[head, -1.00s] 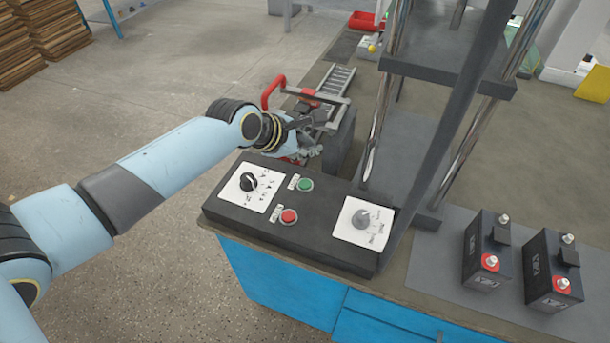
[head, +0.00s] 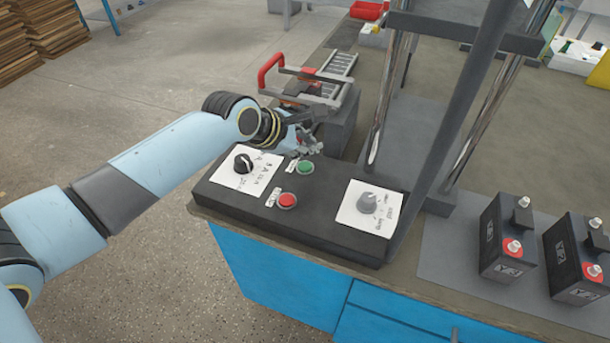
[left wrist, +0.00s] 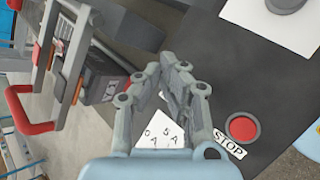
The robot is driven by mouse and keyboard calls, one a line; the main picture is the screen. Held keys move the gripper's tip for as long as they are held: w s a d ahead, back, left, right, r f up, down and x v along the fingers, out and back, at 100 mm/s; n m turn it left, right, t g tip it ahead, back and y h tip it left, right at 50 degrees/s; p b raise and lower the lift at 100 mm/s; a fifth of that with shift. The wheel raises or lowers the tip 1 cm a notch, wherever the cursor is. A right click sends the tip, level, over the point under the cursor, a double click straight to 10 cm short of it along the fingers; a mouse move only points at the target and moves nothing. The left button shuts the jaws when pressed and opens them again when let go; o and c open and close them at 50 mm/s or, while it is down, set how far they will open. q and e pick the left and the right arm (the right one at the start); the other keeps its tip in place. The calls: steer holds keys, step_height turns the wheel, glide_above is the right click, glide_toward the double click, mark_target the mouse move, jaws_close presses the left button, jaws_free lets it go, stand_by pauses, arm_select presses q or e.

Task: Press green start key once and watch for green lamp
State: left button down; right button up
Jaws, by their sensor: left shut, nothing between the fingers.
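The control box (head: 318,215) is black and sits on the bench's near left corner. Its green start key (head: 305,167) is at the back, with a red key (head: 287,200) in front of it. My left gripper (head: 312,147) is just behind the green key, apart from it as far as I can tell. In the left wrist view the left gripper (left wrist: 180,75) is shut and empty above the box. The red stop key (left wrist: 242,128) shows at its right there; the green key is hidden. I see no lit green lamp. My right gripper is not in view.
A black knob (head: 243,163) and a grey knob (head: 367,203) flank the keys. A red-handled device (head: 270,72) stands behind the box. A dark upright (head: 455,110) and shiny columns rise at the right. Black batteries (head: 507,240) stand on a grey mat.

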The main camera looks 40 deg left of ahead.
mark_target(307, 168)
arm_select(q)
steer(key=shift+f+b, duration=0.35)
steer(key=shift+f, duration=1.2)
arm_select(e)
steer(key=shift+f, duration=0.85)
arm_select(q)
steer(key=shift+f, duration=0.2)
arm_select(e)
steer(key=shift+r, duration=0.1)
arm_select(q)
steer(key=shift+f, duration=0.2)
steer(key=shift+f, duration=0.4)
steer(key=shift+r+p, duration=0.85)
steer(key=shift+p, duration=0.4)
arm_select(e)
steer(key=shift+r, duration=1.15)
